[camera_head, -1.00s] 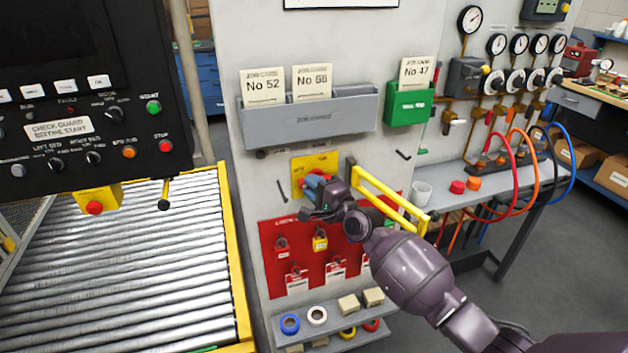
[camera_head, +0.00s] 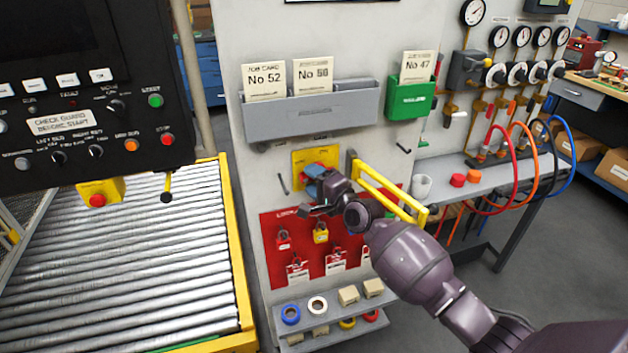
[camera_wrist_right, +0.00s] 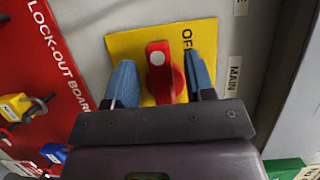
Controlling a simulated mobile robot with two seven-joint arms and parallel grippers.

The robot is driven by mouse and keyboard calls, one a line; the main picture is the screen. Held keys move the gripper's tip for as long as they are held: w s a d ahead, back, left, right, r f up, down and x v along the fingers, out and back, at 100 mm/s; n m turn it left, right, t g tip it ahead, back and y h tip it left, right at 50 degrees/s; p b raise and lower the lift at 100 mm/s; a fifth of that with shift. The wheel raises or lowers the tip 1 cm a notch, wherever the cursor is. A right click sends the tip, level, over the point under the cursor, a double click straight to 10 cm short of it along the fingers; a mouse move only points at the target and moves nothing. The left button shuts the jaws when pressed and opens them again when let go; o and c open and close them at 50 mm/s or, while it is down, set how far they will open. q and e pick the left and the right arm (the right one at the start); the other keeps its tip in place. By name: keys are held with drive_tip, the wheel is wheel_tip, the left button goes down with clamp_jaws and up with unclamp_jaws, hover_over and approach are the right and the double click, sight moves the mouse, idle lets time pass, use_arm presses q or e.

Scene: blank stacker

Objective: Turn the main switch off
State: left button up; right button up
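The main switch has a yellow plate (camera_head: 301,158) on the grey panel, above the red lock-out board. Its red handle (camera_wrist_right: 159,72) stands between the two blue fingers of my right gripper (camera_wrist_right: 162,80) in the right wrist view, with a gap visible on at least the left side. The plate's lettering beside the handle reads "OF", partly covered by the right finger. In the head view my right gripper (camera_head: 316,186) is at the switch and hides much of the handle. My left gripper is not in view.
The red lock-out board (camera_head: 270,245) with padlocks and tags is just below. A yellow rail (camera_head: 388,190) stands out right of the switch, close to my right arm. A shelf (camera_head: 340,330) with tape rolls is lower. A black control panel (camera_head: 60,110) is at left.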

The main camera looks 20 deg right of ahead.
drive_tip(key=v, duration=1)
drive_tip(key=shift+s+d, duration=0.2)
drive_tip(key=shift+s, duration=0.15)
idle(0.4)
